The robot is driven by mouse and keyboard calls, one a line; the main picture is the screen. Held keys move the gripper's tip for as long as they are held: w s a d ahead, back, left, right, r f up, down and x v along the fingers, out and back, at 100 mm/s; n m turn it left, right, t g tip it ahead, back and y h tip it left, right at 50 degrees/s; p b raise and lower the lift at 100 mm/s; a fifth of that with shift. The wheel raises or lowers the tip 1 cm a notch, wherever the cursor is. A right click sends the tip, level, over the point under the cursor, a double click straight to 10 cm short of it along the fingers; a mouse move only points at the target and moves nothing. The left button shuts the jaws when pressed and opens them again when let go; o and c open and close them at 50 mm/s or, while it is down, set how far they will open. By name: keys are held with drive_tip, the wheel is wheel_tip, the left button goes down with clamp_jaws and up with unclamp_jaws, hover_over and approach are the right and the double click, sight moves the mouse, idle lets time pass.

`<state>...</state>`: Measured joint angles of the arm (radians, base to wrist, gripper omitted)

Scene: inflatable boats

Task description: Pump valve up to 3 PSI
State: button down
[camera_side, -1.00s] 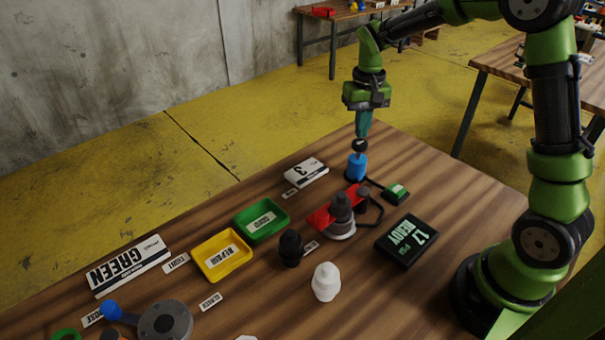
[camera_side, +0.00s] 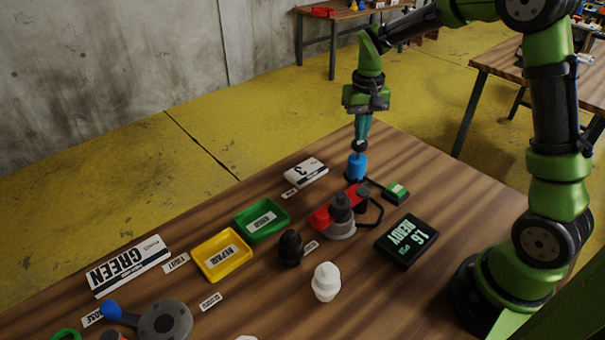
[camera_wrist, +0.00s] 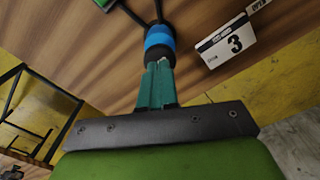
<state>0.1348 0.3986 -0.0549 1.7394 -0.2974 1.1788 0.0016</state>
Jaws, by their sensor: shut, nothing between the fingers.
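The blue pump (camera_side: 357,168) stands near the table's far edge, with a black knob (camera_side: 360,146) on top; its blue body also shows in the wrist view (camera_wrist: 158,37). My gripper (camera_side: 361,139) is shut, with its teal fingers pointing down at the knob. The fingertips seem to touch the knob; in the wrist view (camera_wrist: 159,63) they hide part of it. A black gauge display (camera_side: 407,241) reads 1.6 PSI and READY. A grey-and-black valve (camera_side: 342,222) with a red part stands in front of the pump. A white card (camera_side: 306,172) shows the number 3.
A green tray (camera_side: 283,232) and a yellow tray (camera_side: 208,273) lie to the left. A black valve piece (camera_side: 290,248) and a white one (camera_side: 326,282) stand in front. A small green-topped block (camera_side: 396,192) sits right of the pump, near black hoses.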

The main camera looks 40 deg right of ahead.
drive_tip(key=shift+f, duration=1.65)
drive_tip(key=shift+r, duration=2.05)
drive_tip(key=shift+f, duration=0.1)
drive_tip(key=shift+f, duration=1.95)
drive_tip(key=shift+r, duration=2.05)
